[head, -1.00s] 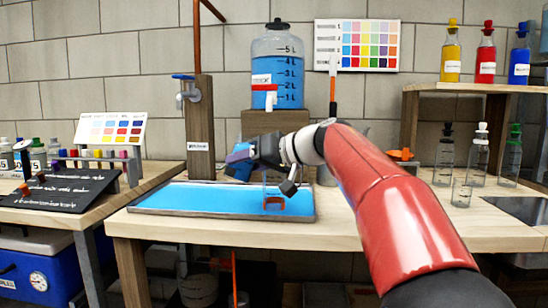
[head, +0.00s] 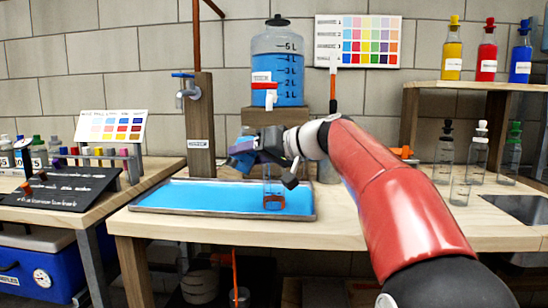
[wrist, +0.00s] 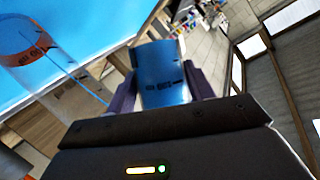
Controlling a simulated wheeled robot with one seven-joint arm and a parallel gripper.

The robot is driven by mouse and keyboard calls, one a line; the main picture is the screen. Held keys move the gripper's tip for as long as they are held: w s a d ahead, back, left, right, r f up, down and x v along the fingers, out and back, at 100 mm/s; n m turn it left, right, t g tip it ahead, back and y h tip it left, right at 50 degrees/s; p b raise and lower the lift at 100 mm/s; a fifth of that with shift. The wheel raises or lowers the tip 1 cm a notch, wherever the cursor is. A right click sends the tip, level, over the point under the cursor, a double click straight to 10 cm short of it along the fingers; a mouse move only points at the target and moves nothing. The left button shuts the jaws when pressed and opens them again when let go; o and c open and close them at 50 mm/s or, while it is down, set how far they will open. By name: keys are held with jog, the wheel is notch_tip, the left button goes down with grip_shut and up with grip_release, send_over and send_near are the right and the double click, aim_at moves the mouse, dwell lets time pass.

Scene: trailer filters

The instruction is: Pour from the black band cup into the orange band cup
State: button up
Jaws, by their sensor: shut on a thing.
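My gripper (head: 250,152) is shut on a cup over the tray; in the wrist view the cup (wrist: 162,75) sits between the two fingers and looks bluish with dark markings. I take it to be the black band cup, though its band is not clear. In the head view it is tilted and partly hidden by the gripper. The clear orange band cup (head: 274,193) stands on the blue tray just below and right of the held cup. It also shows at the left of the wrist view (wrist: 35,45). Its contents cannot be told.
The blue tray (head: 165,200) lies on the wooden bench. A faucet post (head: 199,125) and a water dispenser (head: 278,60) stand behind it. A black rack (head: 65,185) is on the left bench.

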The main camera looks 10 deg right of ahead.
jog(key=shift+w+d+r+m+p, duration=0.1)
jog(key=shift+d+r+m+p, duration=0.1)
jog(key=shift+r+p, duration=0.35)
jog(key=shift+w+d+r+m+p, duration=0.1)
jog(key=shift+d+r+m+p, duration=0.1)
jog(key=shift+r+p, duration=0.3)
dwell(0.4)
jog(key=shift+r+m+y+p, duration=0.3)
jog(key=shift+m+y+p, duration=0.4)
jog(key=shift+p, duration=0.1)
dwell(1.3)
jog(key=shift+f+m+y, duration=0.35)
jog(key=shift+m+y, duration=0.05)
jog(key=shift+m, duration=0.3)
dwell(1.6)
jog(key=shift+a+r+m+t+p, duration=0.1)
jog(key=shift+r+m+t+p, duration=0.25)
jog(key=shift+m+p, duration=0.4)
dwell(1.4)
